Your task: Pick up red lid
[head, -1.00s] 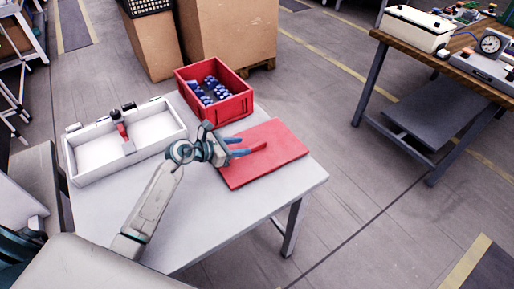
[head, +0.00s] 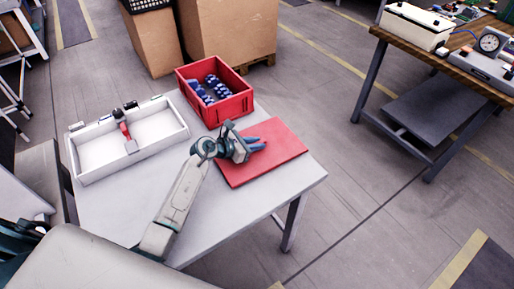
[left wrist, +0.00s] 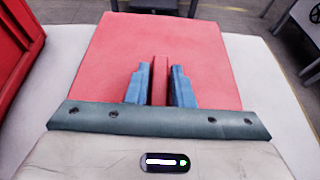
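The red lid (head: 277,157) is a flat rectangular plate lying on the grey table, to the right of the red crate. In the left wrist view the lid (left wrist: 105,60) has a narrow upright ridge at its middle. My left gripper (head: 260,144) is low over the lid. The lid appears flat on the table. The lower ends of the fingers are hard to make out. My right gripper is not in view.
The red crate (head: 240,107) holds several blue items and stands close behind the lid. A white tray (head: 98,170) with a screwdriver-like tool (head: 126,131) is at the left of the table (head: 255,205). Cardboard boxes (head: 230,35) stand behind. The table's front right is clear.

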